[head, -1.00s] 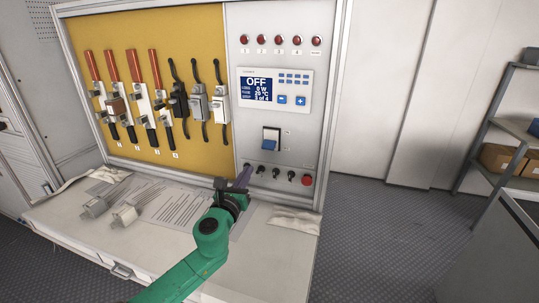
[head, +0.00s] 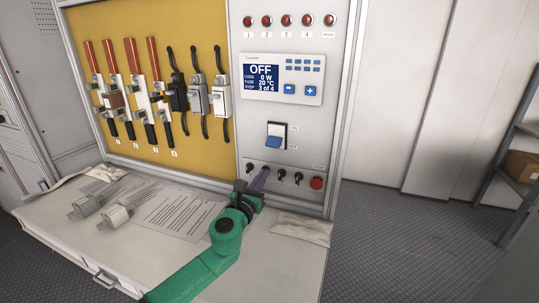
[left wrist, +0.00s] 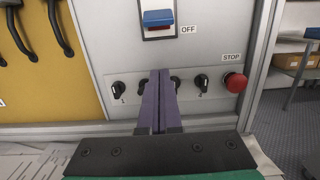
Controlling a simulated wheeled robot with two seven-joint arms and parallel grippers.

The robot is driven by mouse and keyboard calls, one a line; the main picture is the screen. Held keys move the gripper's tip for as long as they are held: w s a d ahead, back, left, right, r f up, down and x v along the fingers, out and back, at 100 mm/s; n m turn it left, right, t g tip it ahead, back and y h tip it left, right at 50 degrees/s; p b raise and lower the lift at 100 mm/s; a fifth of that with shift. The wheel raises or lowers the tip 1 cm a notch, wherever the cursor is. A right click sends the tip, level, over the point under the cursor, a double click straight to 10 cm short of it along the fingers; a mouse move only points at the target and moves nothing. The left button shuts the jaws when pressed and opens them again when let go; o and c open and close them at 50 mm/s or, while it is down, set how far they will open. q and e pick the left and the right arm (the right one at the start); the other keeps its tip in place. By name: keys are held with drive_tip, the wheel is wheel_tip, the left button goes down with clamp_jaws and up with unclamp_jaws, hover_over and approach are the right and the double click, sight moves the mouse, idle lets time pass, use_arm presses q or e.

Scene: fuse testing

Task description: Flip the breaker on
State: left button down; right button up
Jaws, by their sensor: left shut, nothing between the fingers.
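The breaker is a blue rocker (head: 274,141) in a white and black frame on the grey panel, below the display. Its blue lever sits at the lower end, beside the lower label. In the left wrist view the breaker (left wrist: 158,18) is at the top, with an OFF label (left wrist: 188,30) at its lower right. My left gripper (head: 264,171) is shut and empty, its purple fingers pointing at the knob row below the breaker. In the left wrist view the closed fingers (left wrist: 160,73) hide parts of the middle knobs; I cannot tell whether they touch. My right gripper is out of view.
A display (head: 281,79) reads OFF above the breaker. A red STOP button (head: 317,183) is right of the black knobs (head: 298,178). Grey fuses (head: 115,217) and papers lie on the bench (head: 70,240). Lever switches fill the yellow board (head: 200,40).

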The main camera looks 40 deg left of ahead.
sight(274, 142)
use_arm(q)
drive_tip(key=x, duration=0.7)
drive_tip(key=shift+w+a+r, duration=0.1)
drive_tip(key=shift+a, duration=0.05)
drive_tip(key=r+p, duration=0.2)
drive_tip(key=s+r+p, duration=0.1)
drive_tip(key=shift+d+r, duration=0.25)
drive_tip(key=shift+r, duration=0.05)
drive_tip(key=shift+w+f, duration=0.1)
drive_tip(key=shift+p, duration=0.3)
